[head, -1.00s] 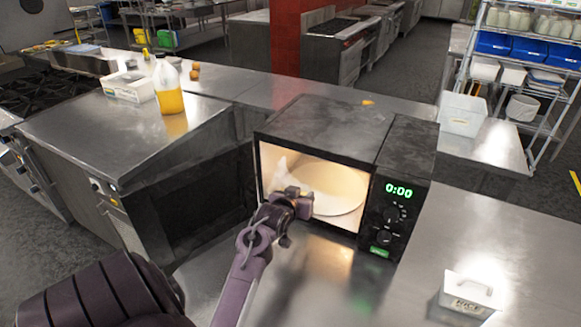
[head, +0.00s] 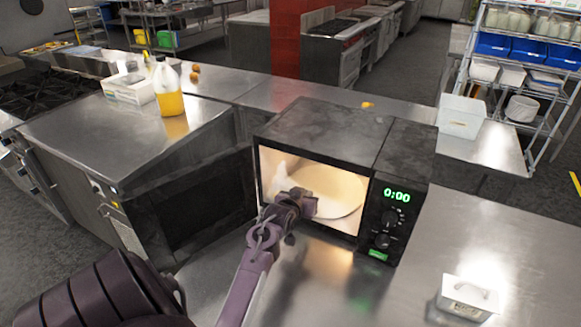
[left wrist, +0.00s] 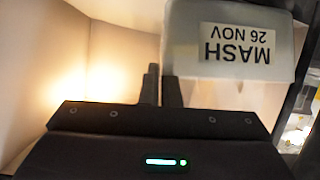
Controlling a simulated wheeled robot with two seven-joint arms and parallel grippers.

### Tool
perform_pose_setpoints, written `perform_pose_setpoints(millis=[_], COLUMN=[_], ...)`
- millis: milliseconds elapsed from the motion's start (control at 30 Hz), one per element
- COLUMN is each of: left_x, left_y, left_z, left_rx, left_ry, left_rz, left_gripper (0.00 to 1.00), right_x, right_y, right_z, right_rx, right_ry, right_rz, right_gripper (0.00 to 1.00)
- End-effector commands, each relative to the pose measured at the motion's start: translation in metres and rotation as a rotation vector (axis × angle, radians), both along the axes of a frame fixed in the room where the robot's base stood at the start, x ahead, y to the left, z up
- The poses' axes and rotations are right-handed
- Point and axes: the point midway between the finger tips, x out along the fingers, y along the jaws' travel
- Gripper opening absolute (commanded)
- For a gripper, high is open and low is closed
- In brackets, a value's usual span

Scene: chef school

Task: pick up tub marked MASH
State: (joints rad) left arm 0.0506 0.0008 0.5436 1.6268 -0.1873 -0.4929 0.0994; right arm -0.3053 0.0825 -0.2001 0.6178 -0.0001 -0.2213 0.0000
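The tub marked MASH (left wrist: 220,45) shows in the left wrist view, pale and translucent, with its white label upside down in the picture. In the head view a whitish shape (head: 275,180), likely this tub, stands at the left inside the lit, open microwave (head: 330,128). My left gripper (head: 304,203) is at the microwave opening. In the left wrist view its fingers (left wrist: 162,88) are close together, overlapping the tub's lower left corner in the picture. Whether they hold anything cannot be told. My right gripper is not in view.
A small lidded tub (head: 467,297) with a handle stands on the right counter; its label is too blurred to read. An orange-filled jug (head: 169,90) and a white box (head: 128,88) stand on the left counter. A clear bin (head: 461,117) stands behind the microwave's right side.

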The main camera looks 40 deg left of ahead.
Motion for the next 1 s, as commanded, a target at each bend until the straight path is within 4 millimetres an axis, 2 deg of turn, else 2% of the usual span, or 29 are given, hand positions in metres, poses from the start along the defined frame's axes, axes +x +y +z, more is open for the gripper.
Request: perform_pose_setpoints(millis=[267,1000], left_x=[-0.0003,-0.0003], left_y=[0.0000,0.0000], left_z=[-0.0003,-0.0006], left_rx=[0.000,0.000], left_ry=[0.001,0.001], left_rz=[0.000,0.000], left_gripper=[0.00,0.00], right_x=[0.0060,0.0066], right_y=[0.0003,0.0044], right_z=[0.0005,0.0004], right_rx=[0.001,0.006], right_ry=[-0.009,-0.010], right_rz=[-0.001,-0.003], right_gripper=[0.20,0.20])
